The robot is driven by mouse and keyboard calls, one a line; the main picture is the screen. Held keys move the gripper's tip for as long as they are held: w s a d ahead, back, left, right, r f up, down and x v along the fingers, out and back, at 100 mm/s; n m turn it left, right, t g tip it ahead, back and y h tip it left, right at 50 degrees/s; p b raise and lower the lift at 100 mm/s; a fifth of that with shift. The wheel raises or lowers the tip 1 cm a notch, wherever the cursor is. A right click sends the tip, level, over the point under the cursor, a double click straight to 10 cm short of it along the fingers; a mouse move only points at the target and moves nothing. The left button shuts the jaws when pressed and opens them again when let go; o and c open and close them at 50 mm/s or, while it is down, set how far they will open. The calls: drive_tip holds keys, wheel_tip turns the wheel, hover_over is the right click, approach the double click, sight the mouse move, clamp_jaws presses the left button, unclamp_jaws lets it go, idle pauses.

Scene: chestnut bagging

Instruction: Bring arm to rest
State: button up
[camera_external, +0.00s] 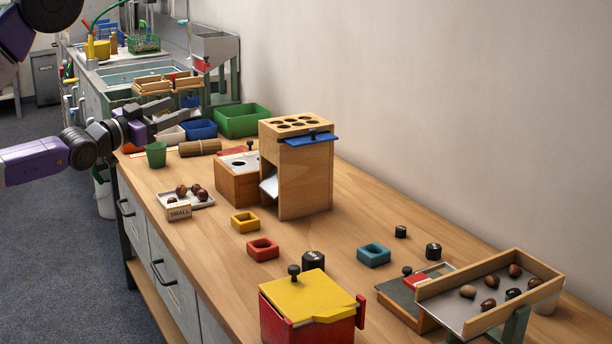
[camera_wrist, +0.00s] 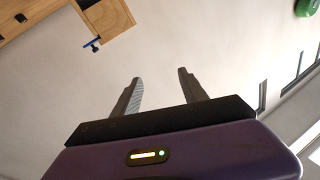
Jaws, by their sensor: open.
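My gripper (camera_external: 160,114) is at the end of my purple and black arm, at the left of the external view. It is raised over the far left part of the wooden bench (camera_external: 350,208), above and behind the green cup (camera_external: 156,155). In the wrist view my gripper (camera_wrist: 160,90) has its two grey fingers well apart with nothing between them. Beyond the fingers the wrist view shows mostly bare pale wall.
A tall wooden box (camera_external: 305,178) with holes in its top stands mid-bench. A small tray (camera_external: 203,204) of chestnuts is near the left edge. A red box with a yellow lid (camera_external: 305,293) is in front. A sloped chestnut tray (camera_external: 440,297) stands at right.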

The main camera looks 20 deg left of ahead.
drive_tip(key=s+a+f+n+g+y, duration=0.1)
drive_tip(key=s+a+f+n+y, duration=0.1)
drive_tip(key=s, duration=0.5)
drive_tip(key=s+a+f+n+g+y, duration=0.1)
drive_tip(key=s+a+f+n+y, duration=0.1)
drive_tip(key=s+a+n+y, duration=0.3)
drive_tip(key=s+n+y, duration=0.1)
drive_tip(key=s, duration=0.2)
drive_tip(key=shift+s+f+y, duration=0.15)
drive_tip(key=shift+f+y, duration=0.2)
drive_tip(key=shift+y, duration=0.05)
drive_tip(key=shift+o, duration=0.2)
drive_tip(key=shift+o, duration=1.2)
